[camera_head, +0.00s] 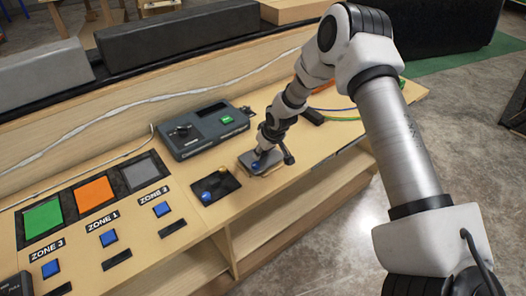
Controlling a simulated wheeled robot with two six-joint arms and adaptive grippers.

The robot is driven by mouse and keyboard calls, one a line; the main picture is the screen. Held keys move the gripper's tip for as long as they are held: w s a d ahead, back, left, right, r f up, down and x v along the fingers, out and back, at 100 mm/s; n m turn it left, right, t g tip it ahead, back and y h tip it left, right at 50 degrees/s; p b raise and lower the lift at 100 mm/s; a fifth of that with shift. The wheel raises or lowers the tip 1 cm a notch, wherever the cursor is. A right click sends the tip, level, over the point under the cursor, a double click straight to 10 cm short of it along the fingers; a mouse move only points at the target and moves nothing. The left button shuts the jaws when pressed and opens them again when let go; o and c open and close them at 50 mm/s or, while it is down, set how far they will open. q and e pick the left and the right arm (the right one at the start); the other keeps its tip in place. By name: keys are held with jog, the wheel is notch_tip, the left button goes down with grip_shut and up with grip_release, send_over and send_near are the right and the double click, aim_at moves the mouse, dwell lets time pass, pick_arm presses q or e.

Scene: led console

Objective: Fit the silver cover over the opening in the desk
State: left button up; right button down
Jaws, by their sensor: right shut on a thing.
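A small grey plate that looks like the silver cover (246,158) lies at or just above the wooden desk, right of the grey device. A small blue spot shows at its middle. My right gripper (262,158) comes down onto it from above and is shut on it; the fingers are small and partly hidden. The desk opening is not clearly visible; I cannot tell whether it lies under the plate. My left gripper is not in view.
A grey control box (204,130) stands behind and left of the plate. A black panel (216,186) with yellow and blue knobs lies left of it. Zone buttons and coloured squares fill the left side. Cables and a dark object (313,117) lie at the right.

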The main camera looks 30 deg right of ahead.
jog(key=shift+f+b, duration=0.55)
jog(key=shift+f, duration=0.2)
dwell(0.5)
jog(key=c, duration=0.7)
grip_release()
jog(key=v, duration=1.2)
